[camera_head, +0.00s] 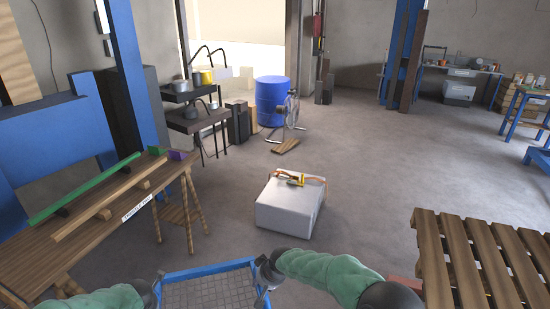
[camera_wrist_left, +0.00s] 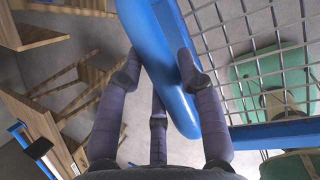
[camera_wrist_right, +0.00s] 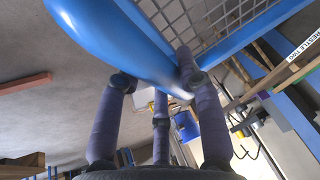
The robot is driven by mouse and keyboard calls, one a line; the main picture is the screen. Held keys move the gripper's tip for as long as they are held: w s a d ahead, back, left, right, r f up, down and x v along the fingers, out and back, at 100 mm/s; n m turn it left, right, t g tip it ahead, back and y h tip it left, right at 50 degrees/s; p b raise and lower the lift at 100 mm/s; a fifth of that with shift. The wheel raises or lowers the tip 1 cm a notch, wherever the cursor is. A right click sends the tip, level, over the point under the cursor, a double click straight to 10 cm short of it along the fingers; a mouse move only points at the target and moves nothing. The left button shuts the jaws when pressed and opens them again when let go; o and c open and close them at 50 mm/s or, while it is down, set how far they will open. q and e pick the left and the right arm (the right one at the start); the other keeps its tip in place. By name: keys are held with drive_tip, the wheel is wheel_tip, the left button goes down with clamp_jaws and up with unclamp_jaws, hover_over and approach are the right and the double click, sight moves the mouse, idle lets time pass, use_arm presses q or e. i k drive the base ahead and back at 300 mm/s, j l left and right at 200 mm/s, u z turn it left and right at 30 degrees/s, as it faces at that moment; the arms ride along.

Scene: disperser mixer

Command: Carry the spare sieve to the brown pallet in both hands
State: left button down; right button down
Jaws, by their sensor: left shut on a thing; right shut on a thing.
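The spare sieve (camera_head: 208,267), a blue rectangular frame with a wire mesh, is held in front of me at the bottom of the head view; its near part is cut off. My left gripper (camera_head: 157,284) is shut on its left side, and the left wrist view shows the blue rim (camera_wrist_left: 172,75) between the fingers. My right gripper (camera_head: 264,270) is shut on its right side, with the rim (camera_wrist_right: 125,45) between its fingers in the right wrist view. The brown pallet (camera_head: 455,255), with wooden slats, lies at the lower right, apart from the sieve.
A white box (camera_head: 290,208) with an orange and yellow item on top stands on the floor ahead. A wooden trestle table (camera_head: 95,240) with long bars is at the left. A blue barrel (camera_head: 272,98) and a small wooden board (camera_head: 286,146) are farther back. Floor right of the box is clear.

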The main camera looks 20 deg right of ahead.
sight(514, 277)
drive_tip(key=i+z, duration=0.3)
drive_tip(key=i, duration=0.2)
drive_tip(key=i+j+z, duration=0.1)
drive_tip(key=i+z, duration=0.15)
drive_tip(key=i, duration=0.2)
drive_tip(key=i+z, duration=1.55)
drive_tip(key=z, duration=0.2)
drive_tip(key=i+l+z, duration=0.1)
drive_tip(key=i+z, duration=0.2)
drive_tip(key=z, duration=0.15)
drive_tip(key=i+z, duration=0.3)
drive_tip(key=z, duration=0.15)
drive_tip(key=i+z, duration=0.55)
drive_tip(key=z, duration=0.45)
